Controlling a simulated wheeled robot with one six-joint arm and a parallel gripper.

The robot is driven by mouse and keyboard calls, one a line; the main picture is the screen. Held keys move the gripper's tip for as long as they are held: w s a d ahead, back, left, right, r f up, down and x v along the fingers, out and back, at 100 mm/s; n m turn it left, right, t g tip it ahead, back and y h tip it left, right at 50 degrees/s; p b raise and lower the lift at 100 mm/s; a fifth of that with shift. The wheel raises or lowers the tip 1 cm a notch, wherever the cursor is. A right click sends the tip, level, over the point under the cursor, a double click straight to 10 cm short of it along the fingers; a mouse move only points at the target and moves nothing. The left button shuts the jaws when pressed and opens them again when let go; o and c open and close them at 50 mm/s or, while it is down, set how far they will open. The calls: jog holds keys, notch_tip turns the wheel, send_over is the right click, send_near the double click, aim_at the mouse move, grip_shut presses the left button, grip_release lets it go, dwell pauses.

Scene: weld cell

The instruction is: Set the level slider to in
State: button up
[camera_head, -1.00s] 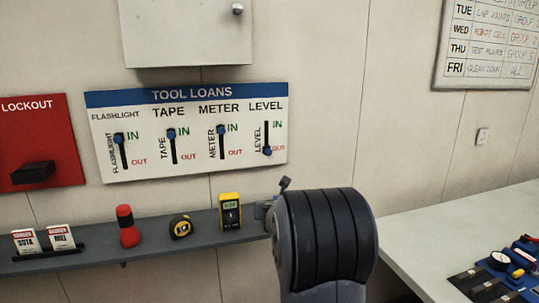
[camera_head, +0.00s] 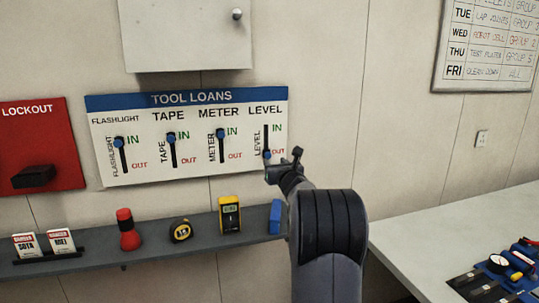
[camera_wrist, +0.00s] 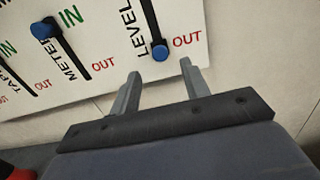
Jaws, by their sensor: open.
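The TOOL LOANS board (camera_head: 190,97) hangs on the wall with sliders for flashlight, tape, meter and level. The level slider's blue knob (camera_head: 267,154) is at the bottom of its slot, beside OUT. The other blue knobs sit at the top, by IN. In the wrist view the level knob (camera_wrist: 160,53) shows just beyond and between my open fingers. My gripper (camera_wrist: 160,80) is open and empty, just below the knob. It also shows in the head view (camera_head: 281,166), at the board's lower right corner; contact with the knob cannot be made out.
A shelf (camera_head: 150,250) below the board holds a red flashlight (camera_head: 128,230), a tape measure (camera_head: 181,230), a yellow meter (camera_head: 230,215) and a blue item (camera_head: 275,217) partly behind my arm. A red lockout box (camera_head: 37,145) is at left, a bench (camera_head: 430,235) at right.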

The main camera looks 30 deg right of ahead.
aim_at(269, 155)
jog(key=p+x, duration=0.2)
jog(key=x, duration=0.3)
jog(key=shift+w+r+p, duration=0.1)
jog(key=shift+w+p, duration=0.25)
jog(key=shift+w, duration=0.05)
jog(key=shift+w+d, duration=0.2)
jog(key=shift+w, duration=0.4)
jog(key=shift+c, duration=0.5)
grip_shut()
